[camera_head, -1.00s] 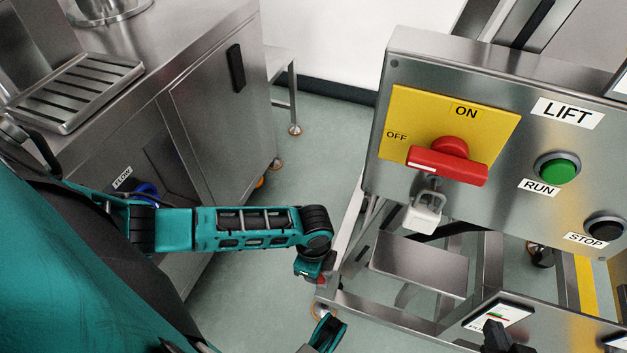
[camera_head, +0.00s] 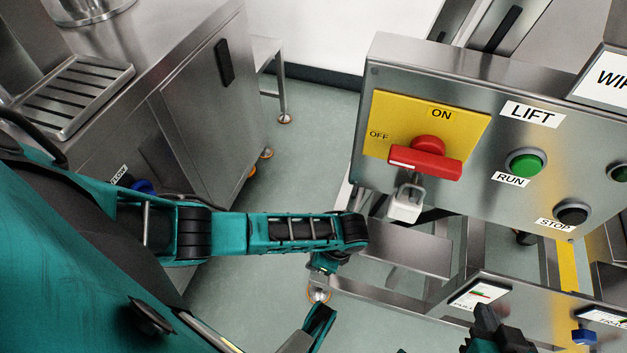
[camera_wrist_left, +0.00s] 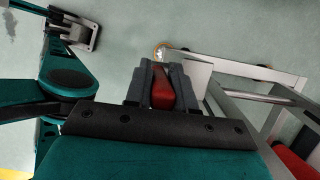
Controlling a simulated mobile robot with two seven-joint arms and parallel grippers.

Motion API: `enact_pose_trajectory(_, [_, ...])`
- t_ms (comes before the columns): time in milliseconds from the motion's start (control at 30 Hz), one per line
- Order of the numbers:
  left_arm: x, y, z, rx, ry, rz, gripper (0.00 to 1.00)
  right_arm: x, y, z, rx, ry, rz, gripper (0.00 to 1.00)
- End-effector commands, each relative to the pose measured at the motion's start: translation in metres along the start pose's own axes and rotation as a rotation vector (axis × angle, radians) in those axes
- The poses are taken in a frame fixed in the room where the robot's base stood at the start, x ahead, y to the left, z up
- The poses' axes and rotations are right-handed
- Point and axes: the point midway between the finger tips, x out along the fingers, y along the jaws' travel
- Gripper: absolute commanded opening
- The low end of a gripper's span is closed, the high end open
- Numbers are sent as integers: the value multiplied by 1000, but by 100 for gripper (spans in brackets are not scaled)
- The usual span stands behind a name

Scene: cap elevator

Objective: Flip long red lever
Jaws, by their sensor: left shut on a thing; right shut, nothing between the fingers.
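In the left wrist view my left gripper (camera_wrist_left: 162,88) is shut on a red piece, which I take for the long red lever (camera_wrist_left: 163,95). Only a short length of it shows between the dark fingers; the rest is hidden. In the head view my left arm reaches in from the left and bends down below the panel, and its grip is hidden there. My right gripper (camera_head: 486,314) is dark, shut and empty, low at the right, in front of the lower frame. A red rotary handle (camera_head: 425,163) lies across the yellow ON/OFF plate (camera_head: 392,112), apart from both grippers.
The steel control panel (camera_head: 470,95) carries a green RUN button (camera_head: 525,163) and a black STOP button (camera_head: 573,212). A grey padlock (camera_head: 405,206) hangs under the red handle. A steel cabinet (camera_head: 205,130) stands at left. Open floor (camera_head: 310,125) lies between them.

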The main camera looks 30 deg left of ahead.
Motion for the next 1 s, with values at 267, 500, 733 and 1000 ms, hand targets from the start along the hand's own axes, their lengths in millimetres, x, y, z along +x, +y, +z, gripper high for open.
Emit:
enact_pose_trajectory(267, [1, 1, 1, 1, -4, 1, 26, 0, 0, 0, 1, 0, 0, 0])
enact_pose_trajectory(500, [1, 1, 0, 1, -1, 1, 45, 0, -1, -2, 5, 3, 0, 0])
enact_pose_trajectory(733, [1, 0, 1, 0, 4, 0, 45, -1, -2, -3, 13, 4, -1, 0])
enact_pose_trajectory(1000, [9, 0, 9, 0, 114, 2, 45, 6, -1, 7, 9, 4, -1, 0])
